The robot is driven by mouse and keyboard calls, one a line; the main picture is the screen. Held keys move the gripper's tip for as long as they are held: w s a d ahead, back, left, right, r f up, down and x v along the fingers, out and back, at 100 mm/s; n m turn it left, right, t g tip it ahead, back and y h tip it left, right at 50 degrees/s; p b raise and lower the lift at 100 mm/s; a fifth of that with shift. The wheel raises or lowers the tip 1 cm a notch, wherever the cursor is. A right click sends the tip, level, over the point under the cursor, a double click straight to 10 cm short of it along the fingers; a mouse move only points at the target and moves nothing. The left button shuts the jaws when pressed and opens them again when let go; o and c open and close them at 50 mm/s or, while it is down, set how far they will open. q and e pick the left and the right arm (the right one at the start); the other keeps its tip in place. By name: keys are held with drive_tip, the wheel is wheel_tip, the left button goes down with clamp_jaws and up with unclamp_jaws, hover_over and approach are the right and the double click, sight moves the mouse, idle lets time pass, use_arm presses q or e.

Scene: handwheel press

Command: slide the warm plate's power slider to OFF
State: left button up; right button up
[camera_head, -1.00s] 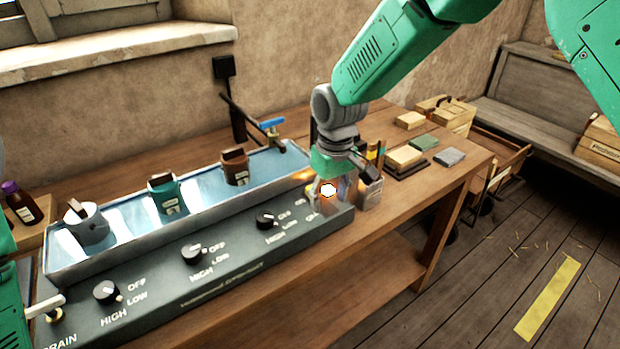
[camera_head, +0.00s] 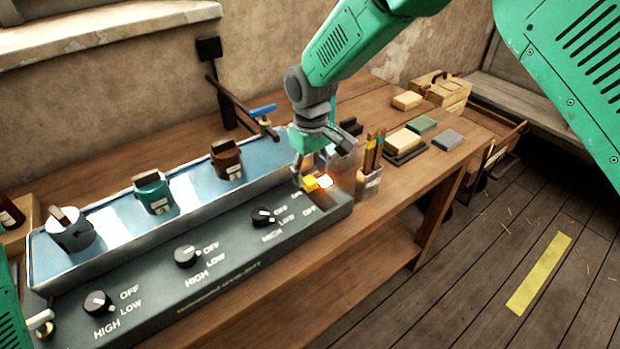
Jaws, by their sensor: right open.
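The warm plate's dark control panel (camera_head: 235,262) runs along the front of the bench. ON and OFF labels show at its right end. A small yellow block (camera_head: 311,184), which looks like the power slider's knob, sits there by the ON label, away from OFF. My right gripper (camera_head: 317,180) is open over that corner, fingers pointing down around the yellow block. I cannot tell whether they touch it. A bright orange-white glow beside the block blurs the far finger, and the slider's track is partly hidden.
A long metal tray (camera_head: 110,238) with several pots stands behind the panel. Round knobs (camera_head: 187,256) line the panel's face.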

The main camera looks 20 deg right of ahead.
drive_tip(key=shift+s+a+f, duration=0.1)
drive_tip(key=shift+f, duration=0.8)
drive_tip(key=shift+a+f, duration=0.2)
drive_tip(key=shift+f, duration=0.15)
